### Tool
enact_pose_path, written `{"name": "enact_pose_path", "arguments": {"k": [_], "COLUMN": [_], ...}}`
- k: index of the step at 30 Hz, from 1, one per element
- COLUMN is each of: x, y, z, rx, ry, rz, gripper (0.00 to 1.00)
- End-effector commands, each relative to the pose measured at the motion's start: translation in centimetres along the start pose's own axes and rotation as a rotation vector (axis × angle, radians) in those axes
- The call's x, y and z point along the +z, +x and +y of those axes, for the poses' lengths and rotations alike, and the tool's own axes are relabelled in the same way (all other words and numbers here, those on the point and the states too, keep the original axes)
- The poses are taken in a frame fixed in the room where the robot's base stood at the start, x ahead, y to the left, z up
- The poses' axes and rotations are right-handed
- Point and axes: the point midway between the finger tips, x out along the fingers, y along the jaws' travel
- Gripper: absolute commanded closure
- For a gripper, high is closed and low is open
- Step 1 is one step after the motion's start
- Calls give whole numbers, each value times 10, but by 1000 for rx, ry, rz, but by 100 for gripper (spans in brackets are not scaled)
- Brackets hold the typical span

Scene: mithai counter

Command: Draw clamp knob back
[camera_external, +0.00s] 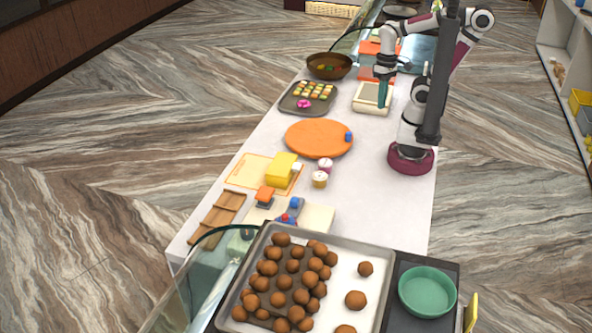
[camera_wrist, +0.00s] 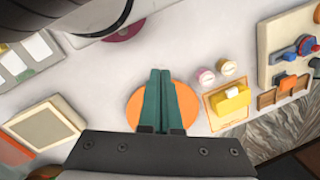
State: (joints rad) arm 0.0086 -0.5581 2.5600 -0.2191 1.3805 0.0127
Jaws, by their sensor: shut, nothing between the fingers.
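A cream board (camera_external: 318,217) lies near the front of the counter with a blue part (camera_external: 296,203), a red knob-like part (camera_external: 287,218) and an orange block (camera_external: 265,196) on or beside it. In the wrist view the board (camera_wrist: 270,72) is at upper right, with the red part (camera_wrist: 306,44) and blue part (camera_wrist: 290,53). I cannot tell for certain which part is the clamp knob. My gripper (camera_external: 382,104) has teal fingers, shut and empty, pointing down above the cream-framed box at the back. In the wrist view the fingers (camera_wrist: 160,72) overlap the orange disc. The gripper is far from the board.
The orange disc (camera_external: 312,140), yellow block (camera_external: 280,171) and two small cups (camera_external: 320,180) lie between gripper and board. A tray of brown balls (camera_external: 340,275) and a green bowl (camera_external: 427,292) stand in front.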

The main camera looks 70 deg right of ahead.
Motion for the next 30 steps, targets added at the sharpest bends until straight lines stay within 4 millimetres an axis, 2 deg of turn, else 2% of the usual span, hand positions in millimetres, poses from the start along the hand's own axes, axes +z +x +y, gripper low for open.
{"name": "enact_pose_path", "arguments": {"k": [1, 2, 4, 5, 7, 8, 9, 12, 15, 18, 22, 30], "x": [-1, -4, -21, -30, -51, -55, -57, -42, -21, -11, -8, -2], "y": [0, -2, -10, -13, -15, -13, -6, 18, 39, 51, 75, 154], "z": [-1, -6, -35, -56, -123, -155, -197, -286, -339, -359, -364, -380], "rx": [-1, -4, -21, -35, -75, -94, -119, -176, -213, -228, -228, -226], "ry": [-10, -44, -250, -390, -788, -962, -1183, -1647, -1934, -2045, -2054, -2050], "rz": [0, 1, 3, 6, 22, 33, 50, 100, 143, 165, 163, 162], "gripper": [91, 86, 73, 68, 55, 50, 42, 40, 40, 40, 40, 40]}}
